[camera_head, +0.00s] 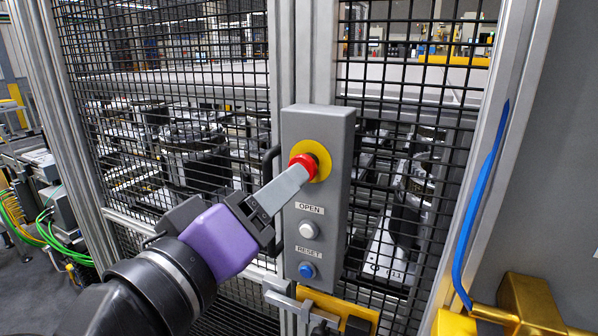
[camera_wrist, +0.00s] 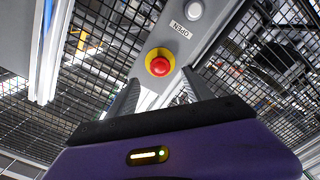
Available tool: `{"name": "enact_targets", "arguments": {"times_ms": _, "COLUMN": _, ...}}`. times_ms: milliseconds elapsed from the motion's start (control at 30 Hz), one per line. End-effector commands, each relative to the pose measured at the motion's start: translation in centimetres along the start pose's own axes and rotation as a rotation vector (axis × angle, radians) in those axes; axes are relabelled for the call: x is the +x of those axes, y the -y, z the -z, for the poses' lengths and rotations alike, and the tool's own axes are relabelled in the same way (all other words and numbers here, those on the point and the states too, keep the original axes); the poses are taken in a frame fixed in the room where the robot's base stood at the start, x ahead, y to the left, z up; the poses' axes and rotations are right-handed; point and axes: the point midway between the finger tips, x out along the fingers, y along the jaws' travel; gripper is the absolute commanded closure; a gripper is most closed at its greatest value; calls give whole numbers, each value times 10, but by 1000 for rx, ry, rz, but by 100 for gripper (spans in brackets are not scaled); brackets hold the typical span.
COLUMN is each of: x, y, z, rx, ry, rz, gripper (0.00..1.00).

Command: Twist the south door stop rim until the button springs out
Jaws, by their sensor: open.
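The door stop is a red mushroom button (camera_head: 306,161) on a yellow disc (camera_head: 322,158), at the top of a grey control box (camera_head: 332,210). My gripper (camera_head: 299,174) points at it from the lower left; its near finger overlaps the lower part of the button in the head view. In the wrist view the red button (camera_wrist: 160,66) lies ahead, between the two spread fingers of my gripper (camera_wrist: 161,80). The fingers are apart with nothing held. I cannot tell whether a fingertip touches the rim, or whether the button is in or out.
Below the stop are a white button (camera_head: 308,230) labelled OPEN and a blue button (camera_head: 306,270) labelled RESET. Black mesh fencing (camera_head: 170,100) flanks the box. A black handle stands at its left.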

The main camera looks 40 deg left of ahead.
Motion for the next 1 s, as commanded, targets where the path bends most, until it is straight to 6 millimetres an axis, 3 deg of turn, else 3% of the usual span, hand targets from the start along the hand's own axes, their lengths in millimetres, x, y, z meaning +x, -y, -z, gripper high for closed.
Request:
{"name": "enact_targets", "arguments": {"times_ms": 500, "x": 68, "y": -1, "z": 1, "rx": -4, "ry": -2, "rz": 1, "gripper": 41}}
{"name": "enact_targets", "arguments": {"times_ms": 867, "x": 75, "y": 0, "z": 0, "rx": -2, "ry": -3, "rz": 1, "gripper": 41}}
{"name": "enact_targets", "arguments": {"times_ms": 900, "x": 75, "y": 0, "z": 0, "rx": -2, "ry": -3, "rz": 1, "gripper": 43}}
{"name": "enact_targets", "arguments": {"times_ms": 1000, "x": 75, "y": 0, "z": 0, "rx": -2, "ry": -3, "rz": 1, "gripper": 62}}
